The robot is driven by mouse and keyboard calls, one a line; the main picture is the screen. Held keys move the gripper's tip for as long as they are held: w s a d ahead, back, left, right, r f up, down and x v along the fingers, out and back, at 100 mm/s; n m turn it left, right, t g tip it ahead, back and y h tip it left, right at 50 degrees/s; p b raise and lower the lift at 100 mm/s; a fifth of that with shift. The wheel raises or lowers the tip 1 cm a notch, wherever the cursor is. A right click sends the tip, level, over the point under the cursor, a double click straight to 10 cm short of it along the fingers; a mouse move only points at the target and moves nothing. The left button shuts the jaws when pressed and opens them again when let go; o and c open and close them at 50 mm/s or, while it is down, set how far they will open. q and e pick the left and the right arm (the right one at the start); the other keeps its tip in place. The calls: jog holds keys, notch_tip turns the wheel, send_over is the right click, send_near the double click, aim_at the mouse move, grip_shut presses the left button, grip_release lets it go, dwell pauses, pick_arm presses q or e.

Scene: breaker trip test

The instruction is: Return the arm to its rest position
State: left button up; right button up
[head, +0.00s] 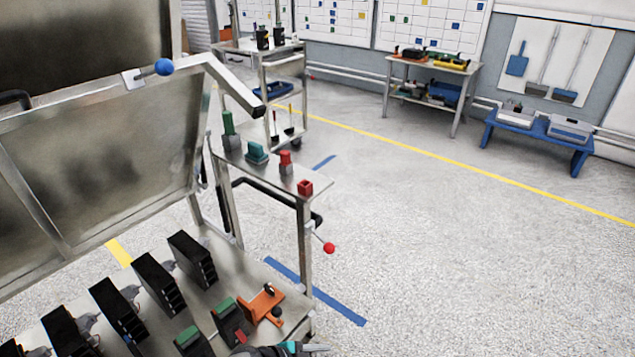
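A dark gripper-like shape with a teal band and a grey tip (300,348) shows at the bottom edge, just left of the middle. It looks like part of my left gripper, pointing right, and the frame cuts it off. I cannot tell its opening or whether it holds anything. It is close to the front right corner of the metal bench, near an orange bracket-like device (262,304). My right gripper is not in view.
Several black breaker-like modules (192,259) stand in a row on the bench. Dark blocks with green tops (229,318) stand nearby. A narrow shelf holds a red block (305,187). A red ball knob (329,248) sticks out right. The floor (450,260) right of the bench is clear.

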pick_arm(q)
jog(key=s+a+f+n+t+y+b, duration=0.2)
jog(key=s+a+f+n+y, duration=0.4)
jog(key=s+a+f+n, duration=0.6)
jog(key=s+a+f+n+g+y, duration=0.1)
jog(key=s+a+f, duration=0.1)
jog(key=s, duration=0.6)
jog(key=s+a+f+n+g+y, duration=0.1)
jog(key=s+a+f+g, duration=0.1)
jog(key=s, duration=0.7)
jog(key=s+a+f+n+g+y, duration=0.1)
jog(key=s+a+f+g, duration=0.1)
jog(key=s, duration=0.6)
jog(key=shift+s+a+f+n+b, duration=0.15)
jog(key=shift+a+f+n+b, duration=0.3)
jog(key=shift+a+f, duration=0.55)
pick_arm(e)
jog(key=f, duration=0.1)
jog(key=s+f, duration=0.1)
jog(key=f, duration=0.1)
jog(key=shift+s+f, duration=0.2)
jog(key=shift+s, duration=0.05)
pick_arm(q)
jog(key=shift+r, duration=0.1)
